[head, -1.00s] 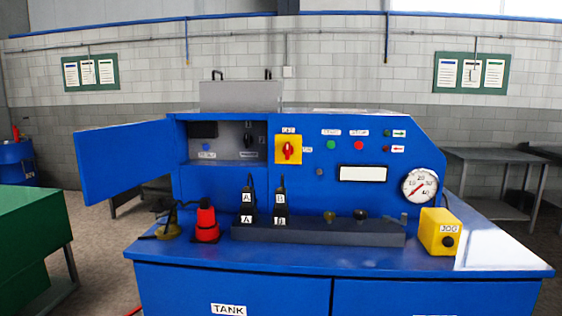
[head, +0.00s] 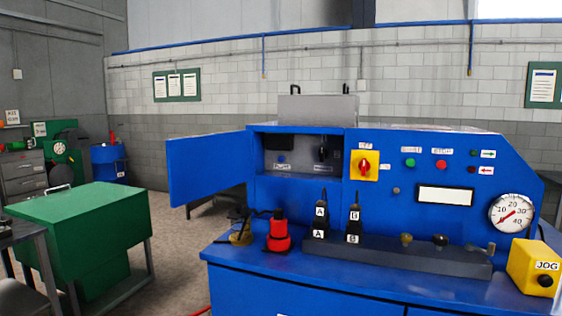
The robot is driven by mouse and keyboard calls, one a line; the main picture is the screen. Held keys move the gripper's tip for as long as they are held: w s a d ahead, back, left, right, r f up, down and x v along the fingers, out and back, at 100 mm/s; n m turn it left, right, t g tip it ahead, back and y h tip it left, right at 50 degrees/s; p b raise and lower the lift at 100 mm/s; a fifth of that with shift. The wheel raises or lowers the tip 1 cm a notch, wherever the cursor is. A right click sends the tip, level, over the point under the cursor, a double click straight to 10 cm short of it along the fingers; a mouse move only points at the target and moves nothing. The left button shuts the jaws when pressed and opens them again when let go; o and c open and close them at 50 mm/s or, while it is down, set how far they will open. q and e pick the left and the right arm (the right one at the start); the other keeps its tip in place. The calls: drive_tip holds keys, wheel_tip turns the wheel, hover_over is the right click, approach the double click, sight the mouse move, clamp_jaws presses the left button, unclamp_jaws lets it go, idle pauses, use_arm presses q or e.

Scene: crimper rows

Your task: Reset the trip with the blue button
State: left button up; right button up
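The blue button (head: 281,158) is small and round. It sits on the grey inner panel of the open compartment at the upper left of the blue machine (head: 400,270), above a small label. A black knob or switch (head: 322,154) is to its right on the same panel. The compartment's blue door (head: 207,168) stands open to the left. Neither of my grippers shows in the head view.
On the machine's top stand a red object (head: 278,232), black plugs marked A and B, and a yellow JOG box (head: 535,268). A red rotary switch (head: 364,166) and a gauge (head: 512,213) are on its front. A green cabinet (head: 85,235) stands at left, with open floor between.

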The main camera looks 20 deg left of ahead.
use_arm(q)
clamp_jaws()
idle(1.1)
